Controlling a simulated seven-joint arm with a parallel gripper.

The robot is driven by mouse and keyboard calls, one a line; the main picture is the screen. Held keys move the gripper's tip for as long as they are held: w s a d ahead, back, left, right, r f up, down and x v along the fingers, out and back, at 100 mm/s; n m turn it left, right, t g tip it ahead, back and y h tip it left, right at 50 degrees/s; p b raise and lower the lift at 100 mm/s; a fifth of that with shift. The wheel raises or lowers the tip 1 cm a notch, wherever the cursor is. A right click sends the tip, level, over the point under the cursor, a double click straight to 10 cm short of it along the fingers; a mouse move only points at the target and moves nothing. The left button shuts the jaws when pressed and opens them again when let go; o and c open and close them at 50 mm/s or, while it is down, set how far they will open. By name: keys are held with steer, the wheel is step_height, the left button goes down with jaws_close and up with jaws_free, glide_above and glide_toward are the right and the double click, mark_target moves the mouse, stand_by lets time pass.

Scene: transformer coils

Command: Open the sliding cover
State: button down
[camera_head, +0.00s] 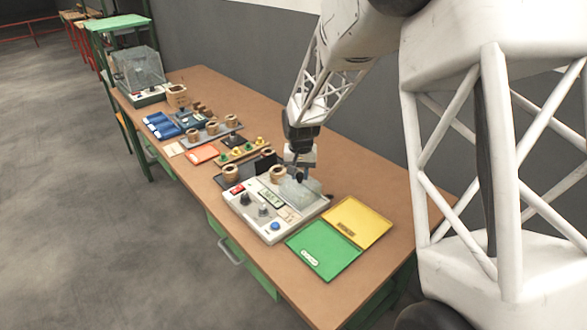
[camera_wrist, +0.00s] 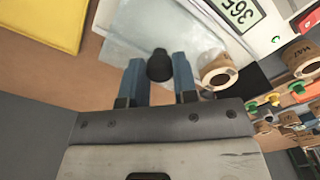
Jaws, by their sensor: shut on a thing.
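The sliding cover (camera_head: 301,191) is a clear, hazy panel on the back right of the white tester (camera_head: 246,216). It also shows in the wrist view (camera_wrist: 125,48), with a black knob (camera_wrist: 159,66) standing on it. My gripper (camera_wrist: 161,82) has its two blue fingers on either side of this knob and is shut on it. In the head view my gripper (camera_head: 300,178) points down at the cover, and its fingertips are hard to see there. A tan coil (camera_wrist: 218,72) stands beside the cover.
A green tray (camera_head: 322,252) and a yellow tray (camera_head: 358,222) lie right of the tester. Several coils and small parts crowd the bench to its left, with a clear-lidded box (camera_head: 138,70) at the far end. The bench's front right corner (camera_head: 318,300) is bare.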

steer(key=shift+s+d, duration=0.15)
steer(key=shift+d, duration=0.05)
steer(key=c, duration=0.9)
jaws_free()
steer(key=shift+r, duration=0.1)
steer(key=shift+r, duration=3.85)
